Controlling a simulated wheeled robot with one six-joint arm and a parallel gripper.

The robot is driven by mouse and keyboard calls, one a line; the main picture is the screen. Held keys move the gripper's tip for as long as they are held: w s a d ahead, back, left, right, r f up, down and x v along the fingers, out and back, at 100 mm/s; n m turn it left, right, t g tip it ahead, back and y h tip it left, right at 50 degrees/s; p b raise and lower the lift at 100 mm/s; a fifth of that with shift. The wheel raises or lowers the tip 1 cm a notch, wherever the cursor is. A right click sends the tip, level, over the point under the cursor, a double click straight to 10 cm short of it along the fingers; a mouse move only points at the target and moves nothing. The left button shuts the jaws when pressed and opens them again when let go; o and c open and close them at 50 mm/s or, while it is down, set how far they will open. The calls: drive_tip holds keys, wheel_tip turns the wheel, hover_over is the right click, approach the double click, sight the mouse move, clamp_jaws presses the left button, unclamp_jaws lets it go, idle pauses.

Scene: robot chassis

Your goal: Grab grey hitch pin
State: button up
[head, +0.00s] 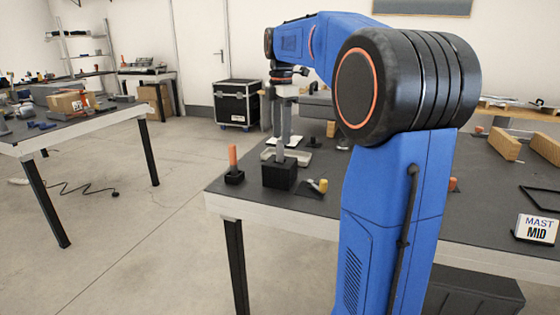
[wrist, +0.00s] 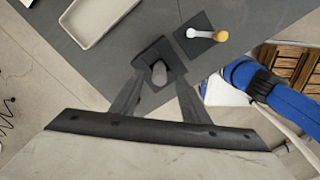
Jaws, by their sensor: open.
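The grey hitch pin (head: 280,151) stands upright in a black block (head: 279,176) near the left front corner of the dark table. In the wrist view the pin's rounded grey top (wrist: 159,74) shows between the two fingers, with the black block (wrist: 153,50) around it. My gripper (head: 284,136) points down over the block. Its fingers (wrist: 159,80) are open, one on each side of the pin. I cannot tell whether either finger touches it.
An orange pin (head: 232,156) stands in a small black holder to the left. A yellow-ended piece (head: 322,185) is on a black plate to the right. A pale tray (wrist: 88,17) lies behind the block. A MAST MID sign (head: 536,229) stands far right.

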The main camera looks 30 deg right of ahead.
sight(280, 150)
drive_tip(key=shift+a+f, duration=0.15)
drive_tip(key=shift+f, duration=3.05)
clamp_jaws()
